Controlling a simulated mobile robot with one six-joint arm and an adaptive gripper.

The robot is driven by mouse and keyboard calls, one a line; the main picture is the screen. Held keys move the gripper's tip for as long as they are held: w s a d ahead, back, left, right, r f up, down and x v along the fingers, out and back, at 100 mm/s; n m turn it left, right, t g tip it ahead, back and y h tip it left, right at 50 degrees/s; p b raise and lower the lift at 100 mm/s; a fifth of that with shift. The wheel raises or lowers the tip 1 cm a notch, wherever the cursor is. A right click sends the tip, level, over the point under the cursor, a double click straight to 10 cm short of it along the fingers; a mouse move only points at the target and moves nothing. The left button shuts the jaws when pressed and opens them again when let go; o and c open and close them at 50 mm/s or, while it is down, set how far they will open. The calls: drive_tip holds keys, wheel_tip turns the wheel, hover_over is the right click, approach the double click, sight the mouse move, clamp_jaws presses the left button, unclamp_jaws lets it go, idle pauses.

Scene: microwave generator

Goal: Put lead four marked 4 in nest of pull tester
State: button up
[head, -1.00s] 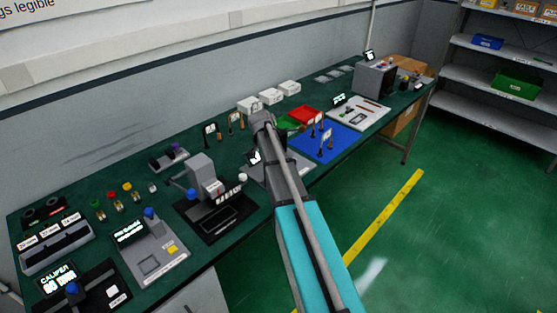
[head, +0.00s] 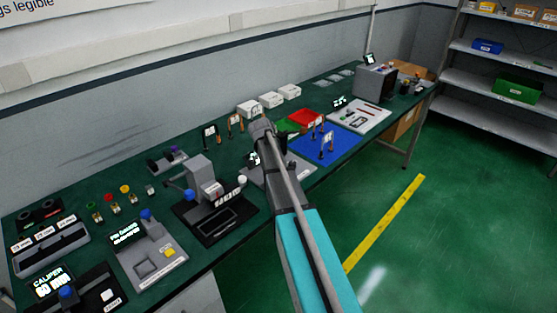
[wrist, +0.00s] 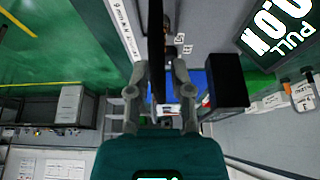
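The pull tester shows as a grey base plate (head: 290,175) with a small lit display (head: 255,160), partly hidden behind my arm. In the wrist view its large PULL display (wrist: 278,28) is at upper right and its grey plate (wrist: 212,18) at the top. My gripper (wrist: 158,75) is over the tester; its two grey fingers stand apart on either side of a dark upright strip (wrist: 156,45). I cannot tell whether that strip is a held lead. Tagged leads (head: 327,145) stand on the blue mat (head: 345,148); their numbers are too small to read. The nest is hidden.
A black-based press (head: 215,210) stands left of the tester. Further left are a grey meter station (head: 150,262) and a caliper station (head: 50,280). Other tagged leads (head: 210,135) stand behind the press. White boxes (head: 271,99) are along the wall. A dark block (wrist: 226,80) is close beside my gripper.

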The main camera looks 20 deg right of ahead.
drive_tip(key=shift+o, duration=0.6)
drive_tip(key=shift+r, duration=0.2)
drive_tip(key=p+v, duration=1.1)
drive_tip(key=v, duration=0.1)
drive_tip(key=shift+s, duration=0.15)
idle(0.8)
drive_tip(key=s+a+n+y, duration=0.2)
drive_tip(key=s+a+n, duration=0.5)
drive_tip(key=s, duration=0.5)
drive_tip(key=s+a+f+n+g+y, duration=0.1)
drive_tip(key=s+a+n+y, duration=0.1)
drive_tip(key=s+a+n, duration=0.5)
drive_tip(key=s+a, duration=0.3)
drive_tip(key=s, duration=0.2)
drive_tip(key=shift+s+a+f, duration=0.2)
drive_tip(key=shift+s+f, duration=0.05)
drive_tip(key=shift+s, duration=0.05)
